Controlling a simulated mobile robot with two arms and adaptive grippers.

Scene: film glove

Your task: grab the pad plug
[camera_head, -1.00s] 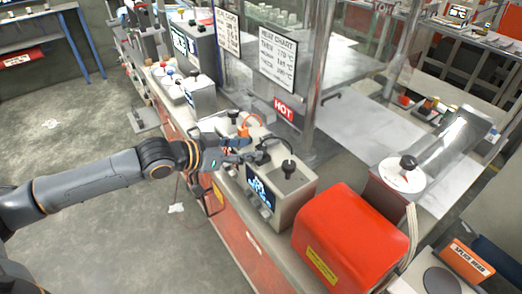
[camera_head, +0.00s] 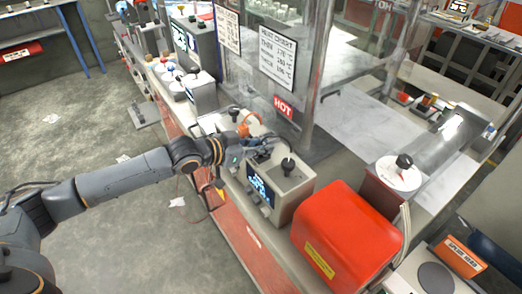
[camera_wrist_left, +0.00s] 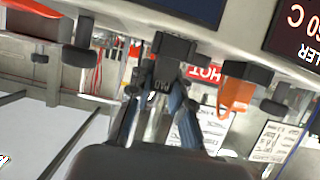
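My left gripper (camera_head: 262,141) reaches over the bench, behind the cream box with a lit display (camera_head: 262,187). In the left wrist view its two fingers (camera_wrist_left: 158,88) lean in towards a black block (camera_wrist_left: 174,47), which may be the pad plug. The block lies at or just beyond the fingertips; whether they touch or pinch it I cannot tell. An orange piece with a dark top (camera_wrist_left: 236,92) is just right of the fingers there. In the head view the fingertips are small and partly hidden. My right gripper is out of view.
A red rounded housing (camera_head: 345,235) stands on the bench in front of the cream box. A black knob (camera_head: 288,165) rises from that box. A clear panel with a HOT sign (camera_head: 283,107) stands behind. Open floor (camera_head: 70,135) lies left of the bench.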

